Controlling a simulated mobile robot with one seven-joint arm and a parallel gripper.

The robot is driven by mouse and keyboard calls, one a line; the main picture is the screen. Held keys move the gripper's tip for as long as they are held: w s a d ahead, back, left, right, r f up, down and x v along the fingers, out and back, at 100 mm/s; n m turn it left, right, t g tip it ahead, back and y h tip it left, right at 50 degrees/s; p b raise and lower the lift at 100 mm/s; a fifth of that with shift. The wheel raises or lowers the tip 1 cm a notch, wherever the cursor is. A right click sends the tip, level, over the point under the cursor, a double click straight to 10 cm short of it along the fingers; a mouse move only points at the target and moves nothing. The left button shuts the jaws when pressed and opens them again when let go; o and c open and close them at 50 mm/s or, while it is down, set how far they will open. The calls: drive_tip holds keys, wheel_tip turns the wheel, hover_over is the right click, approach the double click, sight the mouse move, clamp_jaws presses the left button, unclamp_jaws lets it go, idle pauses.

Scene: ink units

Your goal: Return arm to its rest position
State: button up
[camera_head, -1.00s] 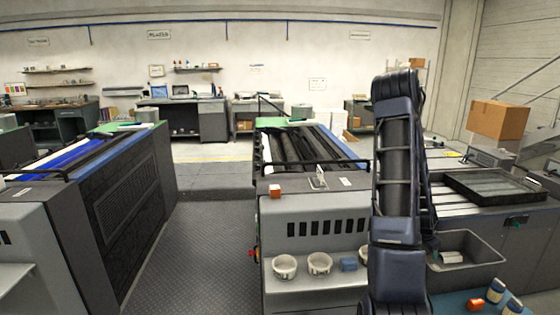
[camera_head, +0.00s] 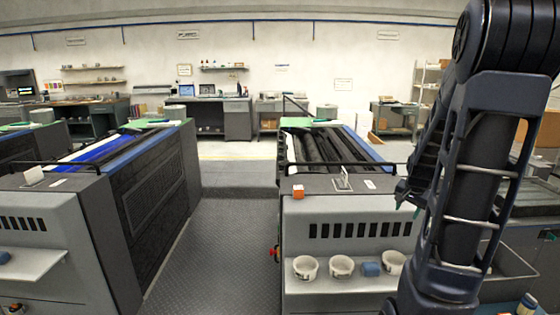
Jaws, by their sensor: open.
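My arm rises large and bent at the right of the head view, its upper joint cut off by the top edge. My gripper (camera_head: 405,194) shows in part as a small dark tip just left of the arm, above the right end of the middle ink unit. It is open and I see nothing in it. Much of it is hidden behind the arm's links.
Another unit (camera_head: 95,235) stands left. Between them runs a clear floor aisle (camera_head: 225,250).

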drive_tip(key=s+a+r+n, duration=0.4)
drive_tip(key=s+a+r, duration=0.3)
drive_tip(key=s+a, duration=0.1)
drive_tip(key=s+a+r+n+y, duration=0.1)
drive_tip(key=s+a+r+n, duration=0.4)
drive_tip(key=s+a+r, duration=0.2)
drive_tip(key=s+a, duration=0.2)
drive_tip(key=s, duration=0.2)
drive_tip(key=shift+t, duration=0.3)
